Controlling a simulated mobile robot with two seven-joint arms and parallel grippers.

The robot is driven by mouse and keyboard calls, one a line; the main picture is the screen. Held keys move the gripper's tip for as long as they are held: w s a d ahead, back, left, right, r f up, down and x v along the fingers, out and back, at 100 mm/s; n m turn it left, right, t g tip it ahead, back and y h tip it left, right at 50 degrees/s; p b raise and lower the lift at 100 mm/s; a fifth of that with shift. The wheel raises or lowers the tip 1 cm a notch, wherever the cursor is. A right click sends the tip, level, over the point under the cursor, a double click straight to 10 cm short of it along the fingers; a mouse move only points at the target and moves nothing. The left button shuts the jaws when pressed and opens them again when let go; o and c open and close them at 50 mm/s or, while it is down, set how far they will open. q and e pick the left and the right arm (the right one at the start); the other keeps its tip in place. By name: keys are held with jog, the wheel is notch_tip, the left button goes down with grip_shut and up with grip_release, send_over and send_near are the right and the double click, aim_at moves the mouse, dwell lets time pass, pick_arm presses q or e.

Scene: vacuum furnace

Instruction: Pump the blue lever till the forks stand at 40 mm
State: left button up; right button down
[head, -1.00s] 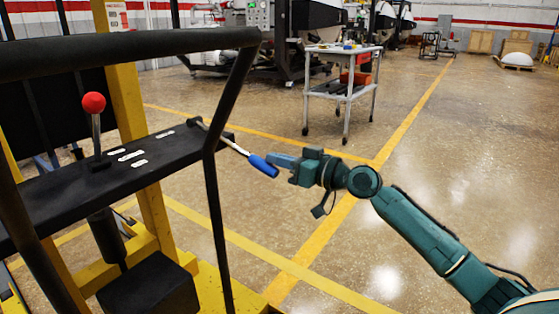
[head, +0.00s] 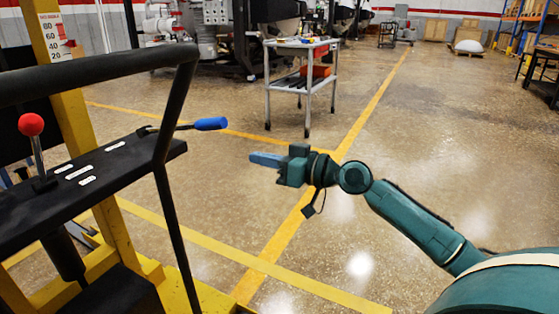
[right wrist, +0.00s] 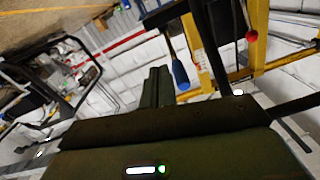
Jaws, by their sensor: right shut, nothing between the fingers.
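The blue lever (head: 211,124) sticks out to the right from the black console (head: 115,150), close to level with its blue grip end slightly raised. It also shows in the right wrist view (right wrist: 180,72), close beside my fingers. My right gripper (head: 254,159) is shut and empty, to the right of and below the blue grip, apart from it. The height scale (head: 56,38) on the yellow mast reads 80, 60, 40, 20 downward; its red mark is too small to read surely. The forks are not visible. My left gripper is out of view.
A red-knobbed lever (head: 31,125) stands upright on the console. A black handlebar frame (head: 165,150) passes in front of the console, near the blue lever. A grey cart (head: 303,85) stands farther back. The floor around my right arm is clear.

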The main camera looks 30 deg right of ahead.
jog(key=shift+v, duration=1.65)
